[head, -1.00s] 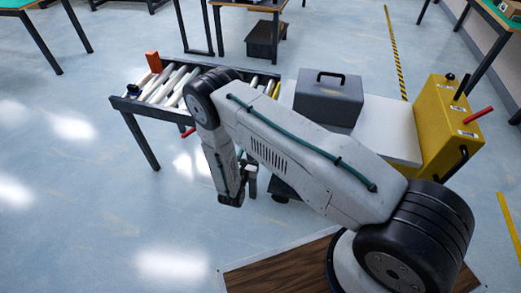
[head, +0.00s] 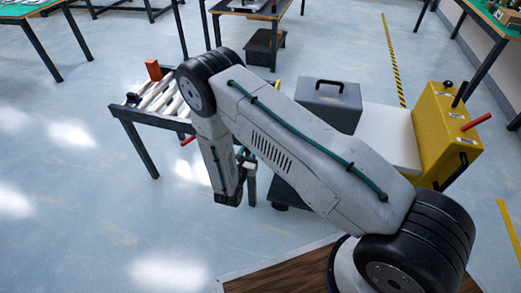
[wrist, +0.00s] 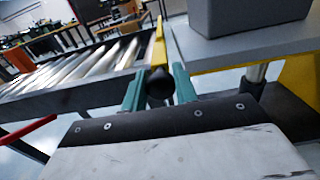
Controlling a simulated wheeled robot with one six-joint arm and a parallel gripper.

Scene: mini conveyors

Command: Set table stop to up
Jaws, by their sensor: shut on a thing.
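The table stop appears to be the yellow bar (wrist: 158,48) along the end of the roller table (wrist: 55,102), with a black round knob (wrist: 158,86) at its near end. In the wrist view the green fingers of my gripper (wrist: 159,90) are on either side of the knob and shut on it. The bar runs away from me between the rollers and a grey platform. I cannot tell its exact height against the rollers. In the head view my arm hides most of the stop, and my gripper (head: 240,190) hangs low by the roller table's right end.
A red handle (head: 187,141) sticks out from the roller table's near side. A grey case (head: 328,103) sits on the grey platform (head: 390,135), beside a yellow cabinet (head: 447,130) with levers. Floor at left is clear.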

